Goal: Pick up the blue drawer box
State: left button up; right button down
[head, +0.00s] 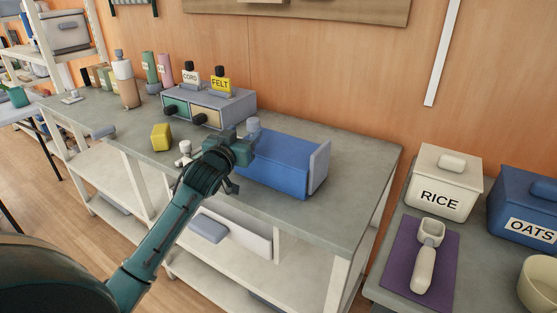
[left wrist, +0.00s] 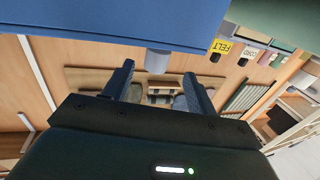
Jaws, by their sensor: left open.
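The blue drawer box (head: 280,165) lies on the grey bench top, right of the small drawer unit, with a paler panel at its right end. My left gripper (head: 238,150) is at the box's left end and hides part of it. In the left wrist view, the blue drawer box (left wrist: 95,20) fills the top of the picture, and its grey knob (left wrist: 157,61) lies just beyond the gap between the fingers of my left gripper (left wrist: 158,80). The fingers are apart and empty. I cannot tell whether they touch the box. My right gripper is not in view.
A yellow block (head: 160,137) and a small pale object (head: 185,150) are left of my gripper. The bench's right end (head: 365,165) is clear. RICE (head: 441,195) and OATS (head: 525,205) canisters stand farther right.

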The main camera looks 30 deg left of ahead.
aim_at(251, 129)
pick_arm(q)
jog(key=shift+w+a+f+b, duration=0.1)
jog(key=shift+w+f, duration=0.05)
jog(key=shift+w, duration=0.8)
jog(key=shift+w+a+f+b, duration=0.1)
jog(key=shift+w+f, duration=0.1)
jog(key=shift+w, duration=0.7)
jog(key=shift+w+a+f+b, duration=0.1)
jog(key=shift+w+f, duration=0.05)
jog(key=shift+w, duration=0.8)
jog(key=shift+c, duration=0.4)
grip_shut()
jog(key=shift+r, duration=0.3)
